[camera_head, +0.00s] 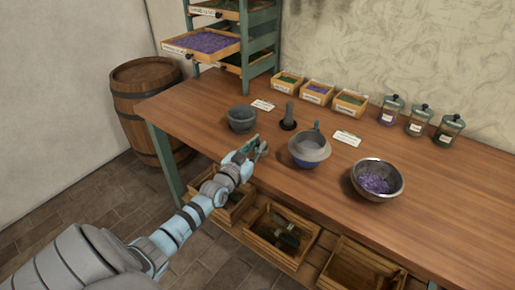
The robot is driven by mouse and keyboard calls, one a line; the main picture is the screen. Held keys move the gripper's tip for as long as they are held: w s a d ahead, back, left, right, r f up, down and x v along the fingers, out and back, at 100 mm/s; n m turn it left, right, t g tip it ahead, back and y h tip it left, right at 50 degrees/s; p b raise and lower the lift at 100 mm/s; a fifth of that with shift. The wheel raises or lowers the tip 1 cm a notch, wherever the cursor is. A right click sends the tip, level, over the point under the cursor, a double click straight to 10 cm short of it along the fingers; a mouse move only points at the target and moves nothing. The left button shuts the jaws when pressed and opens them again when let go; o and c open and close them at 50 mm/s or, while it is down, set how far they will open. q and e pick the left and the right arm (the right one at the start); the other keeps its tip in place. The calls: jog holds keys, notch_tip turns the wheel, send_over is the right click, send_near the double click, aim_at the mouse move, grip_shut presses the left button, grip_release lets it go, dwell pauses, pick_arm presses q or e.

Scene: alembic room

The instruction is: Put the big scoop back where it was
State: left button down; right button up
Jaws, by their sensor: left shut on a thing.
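My left gripper (259,148) is over the front edge of the wooden table, between the dark mortar and the grey bowl. It is shut on a small grey-green thing that seems to be the big scoop; the fingers hide most of it, so its shape and tilt are unclear. The dark mortar (241,119) stands behind and left of the gripper. A grey bowl with a blue lower part (310,153) stands to its right. A grey upright piece (317,127) shows at that bowl's back rim. My right gripper is out of view.
A metal bowl with purple petals (398,186) stands at right on the table (440,215). A pestle (289,112) stands upright behind. Open crates (262,233) sit below the front edge.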

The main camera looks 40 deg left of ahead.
pick_arm(q)
jog(key=c, duration=1.6)
grip_release()
jog(key=shift+f, duration=0.1)
